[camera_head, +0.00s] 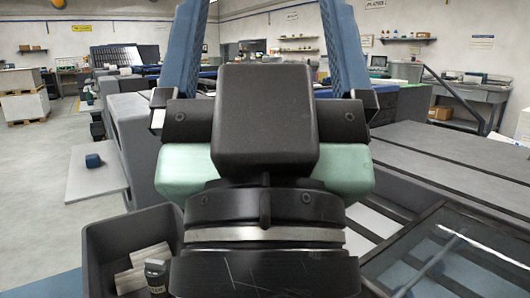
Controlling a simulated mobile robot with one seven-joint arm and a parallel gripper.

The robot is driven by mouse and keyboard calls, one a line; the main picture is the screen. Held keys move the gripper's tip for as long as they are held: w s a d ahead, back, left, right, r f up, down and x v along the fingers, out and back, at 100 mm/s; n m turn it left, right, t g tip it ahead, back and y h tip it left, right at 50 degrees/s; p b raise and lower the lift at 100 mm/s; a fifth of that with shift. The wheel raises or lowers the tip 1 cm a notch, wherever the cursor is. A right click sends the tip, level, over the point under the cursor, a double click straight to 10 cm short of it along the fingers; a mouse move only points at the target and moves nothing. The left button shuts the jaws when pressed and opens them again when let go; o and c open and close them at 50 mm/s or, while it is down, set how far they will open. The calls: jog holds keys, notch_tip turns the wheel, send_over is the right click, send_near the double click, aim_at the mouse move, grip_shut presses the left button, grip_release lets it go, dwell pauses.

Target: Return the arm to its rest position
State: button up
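My gripper (264,30) fills the middle of the head view, very close to the camera. Its black body and pale green housing show from behind. Its two blue fingers stand far apart and point up and away, and their tips are cut off by the top edge. Nothing shows between the fingers in the part I can see. My wrist runs down to the bottom edge and hides what lies behind it.
A dark grey bin (100,262) at lower left holds a dark bottle (157,276) and pale pieces. A dark blue object (93,160) sits on a pale board (92,187). A grey machine top (460,165) and a glass-like panel (460,262) are at right. Floor is open at left.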

notch_tip(320, 180, up, 33)
jog(key=p, duration=3.1)
jog(key=shift+o, duration=0.8)
